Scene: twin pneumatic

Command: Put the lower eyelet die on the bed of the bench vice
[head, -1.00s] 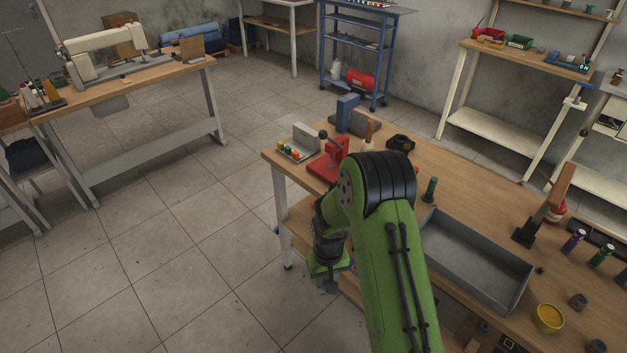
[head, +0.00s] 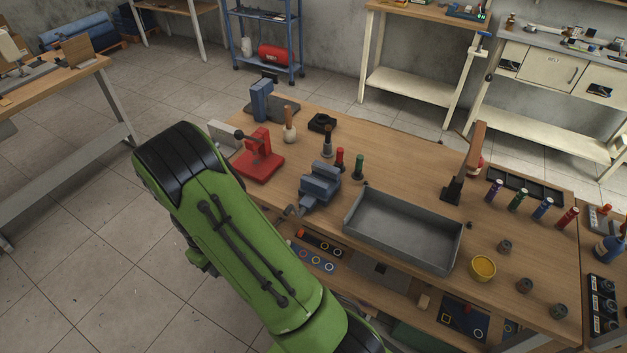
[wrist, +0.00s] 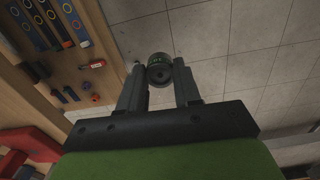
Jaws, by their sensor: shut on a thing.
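In the wrist view my gripper (wrist: 159,80) is shut on a small dark round die (wrist: 160,69) with a green ring and a pale mark on its face. Bare floor tiles lie behind it. In the head view my arm hides the gripper and the die. The blue-grey bench vice (head: 320,184) stands on the front edge of the wooden bench, right of my arm, with its handle towards the front. The die is apart from the vice.
A red press (head: 259,158) stands left of the vice, and a grey tray (head: 405,232) right of it. Red and green handled tools stand close behind the vice. Several small dark pieces and a yellow bowl (head: 483,267) sit on the right of the wooden bench (head: 400,160).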

